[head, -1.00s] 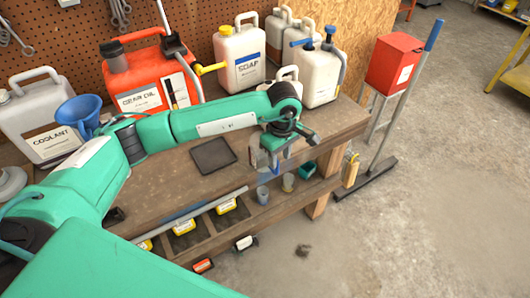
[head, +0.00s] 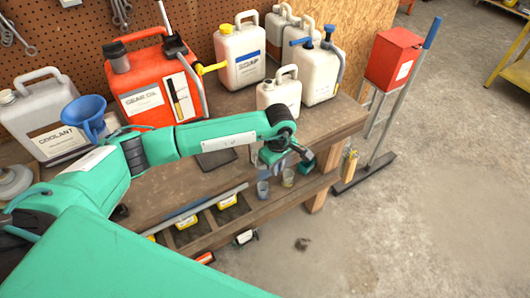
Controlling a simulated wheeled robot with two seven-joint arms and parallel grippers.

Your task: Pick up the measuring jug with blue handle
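My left gripper (head: 268,160) is at the front edge of the wooden workbench (head: 190,185), to the right of the dark square mat (head: 216,158). Something small with a bluish or clear look shows around its fingers, but it is too small and covered to tell whether it is the measuring jug with blue handle. I cannot tell whether the fingers are open or shut. Just below, a small bluish-grey cup (head: 263,190) and a yellowish cup (head: 288,177) stand on the lower shelf. My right gripper is not in view.
Behind stand a coolant jug (head: 42,125), a blue funnel (head: 85,113), a red gear oil can (head: 148,88), a soap jug (head: 240,58) and a small white jug (head: 282,92). Yellow-labelled bottles (head: 187,221) sit on the lower shelf.

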